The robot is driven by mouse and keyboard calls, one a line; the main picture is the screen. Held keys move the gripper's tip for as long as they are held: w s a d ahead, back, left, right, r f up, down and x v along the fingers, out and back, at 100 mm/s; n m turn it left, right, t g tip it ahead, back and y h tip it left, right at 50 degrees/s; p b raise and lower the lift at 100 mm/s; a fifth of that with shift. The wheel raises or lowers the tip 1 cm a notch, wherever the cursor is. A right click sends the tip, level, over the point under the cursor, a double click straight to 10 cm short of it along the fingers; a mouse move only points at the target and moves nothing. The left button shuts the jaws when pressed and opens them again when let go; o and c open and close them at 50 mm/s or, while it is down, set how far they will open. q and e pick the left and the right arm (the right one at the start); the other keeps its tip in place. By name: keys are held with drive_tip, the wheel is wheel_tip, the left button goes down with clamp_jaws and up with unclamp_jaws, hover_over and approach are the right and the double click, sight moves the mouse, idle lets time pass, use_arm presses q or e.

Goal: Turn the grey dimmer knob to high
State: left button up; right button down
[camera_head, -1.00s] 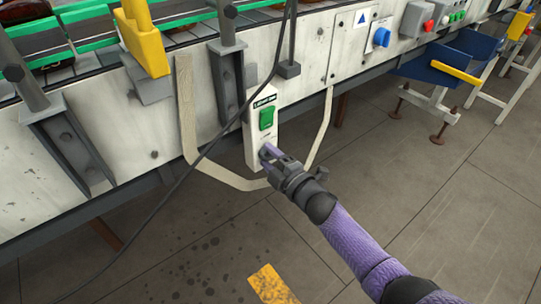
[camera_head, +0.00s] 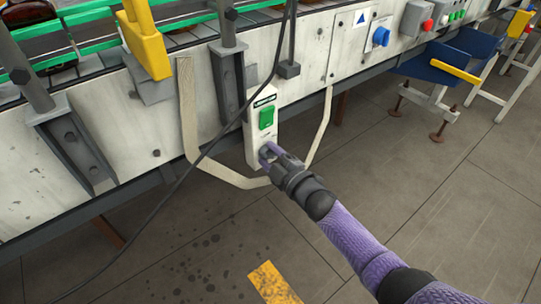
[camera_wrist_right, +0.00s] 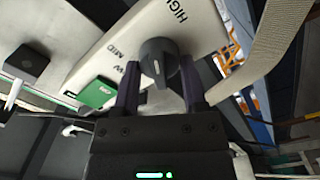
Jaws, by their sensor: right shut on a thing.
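The grey dimmer knob (camera_wrist_right: 160,60) is round and dark with a short white mark. It sits on a white panel (camera_wrist_right: 150,25) lettered HIGH and MID, with a partly hidden third label ending in W. My right gripper (camera_wrist_right: 160,82) has one purple finger on each side of the knob and is shut on it. In the head view, my right gripper (camera_head: 268,154) is at the lower part of the white control box (camera_head: 252,148), hiding most of the knob. Which label the mark points to is hard to tell. My left gripper is not in view.
A green switch (camera_head: 266,117) is just above the knob on the same box. A dark cable (camera_head: 215,140) hangs across in front, left of the box. A beige strap (camera_head: 320,135) loops around below it. The conveyor frame (camera_head: 130,155) runs behind; the floor in front is open.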

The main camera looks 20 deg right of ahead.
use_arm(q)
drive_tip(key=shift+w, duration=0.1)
use_arm(e)
drive_tip(key=shift+c, duration=2.1)
unclamp_jaws()
drive_tip(key=shift+o, duration=1.3)
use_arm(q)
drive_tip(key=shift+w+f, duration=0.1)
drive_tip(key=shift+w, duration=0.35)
use_arm(e)
drive_tip(key=shift+s+d, duration=0.15)
drive_tip(key=shift+s, duration=0.2)
use_arm(q)
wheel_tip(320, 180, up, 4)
drive_tip(key=p, duration=0.4)
use_arm(e)
drive_tip(key=v, duration=0.9)
drive_tip(key=shift+s, duration=0.1)
